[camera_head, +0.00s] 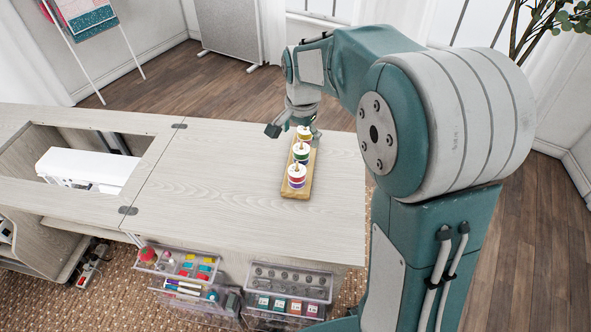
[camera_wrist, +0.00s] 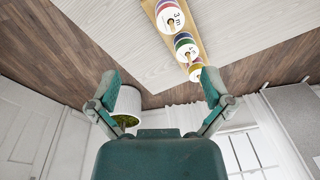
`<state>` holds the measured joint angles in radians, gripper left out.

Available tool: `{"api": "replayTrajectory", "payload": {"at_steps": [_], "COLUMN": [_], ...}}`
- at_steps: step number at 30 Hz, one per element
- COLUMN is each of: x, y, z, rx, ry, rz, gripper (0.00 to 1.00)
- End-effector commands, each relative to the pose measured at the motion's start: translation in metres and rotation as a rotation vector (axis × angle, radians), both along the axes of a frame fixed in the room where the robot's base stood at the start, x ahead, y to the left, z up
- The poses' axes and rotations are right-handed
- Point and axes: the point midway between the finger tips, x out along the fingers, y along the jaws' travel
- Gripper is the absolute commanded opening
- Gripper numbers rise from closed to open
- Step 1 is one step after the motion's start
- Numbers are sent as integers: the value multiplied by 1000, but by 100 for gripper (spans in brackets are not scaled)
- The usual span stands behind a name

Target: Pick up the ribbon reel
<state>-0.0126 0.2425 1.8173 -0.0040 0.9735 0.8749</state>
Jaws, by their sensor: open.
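Three ribbon reels stand in a row on a wooden holder (camera_head: 288,191) on the cabinet top. The near reel (camera_head: 297,177) has a purple and red band, the middle reel (camera_head: 301,153) is green, and the far reel (camera_head: 304,133) is yellow. My gripper (camera_head: 294,131) is at the far end of the holder, by the yellow reel. In the wrist view my gripper (camera_wrist: 162,88) has its fingers spread with nothing between them. The reels show above it there, with the yellow reel (camera_wrist: 195,71) closest to the right fingertip. I cannot tell whether that finger touches it.
The pale wooden cabinet top (camera_head: 215,180) is clear around the holder. A white sewing machine (camera_head: 85,170) sits in the opening at left. Clear drawers with sewing supplies (camera_head: 290,285) hang below the front edge. A potted plant (camera_wrist: 125,120) shows beyond the fingers.

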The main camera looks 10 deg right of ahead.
Motion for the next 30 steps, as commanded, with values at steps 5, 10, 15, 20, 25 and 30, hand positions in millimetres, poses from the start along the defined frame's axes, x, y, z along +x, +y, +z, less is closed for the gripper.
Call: {"api": "replayTrajectory", "payload": {"at_steps": [5, 10, 15, 20, 25, 30], "x": [35, 52, 55, 54, 55, 52], "y": [-3, -4, -2, -2, -2, -3], "z": [-45, -71, -86, -113, -131, -148], "rx": [12, 16, 15, 15, 14, 14], "ry": [69, 101, 111, 112, 108, 110], "rz": [-141, -224, -245, -244, -243, -243], "gripper": [100, 100, 100, 100, 100, 100]}}
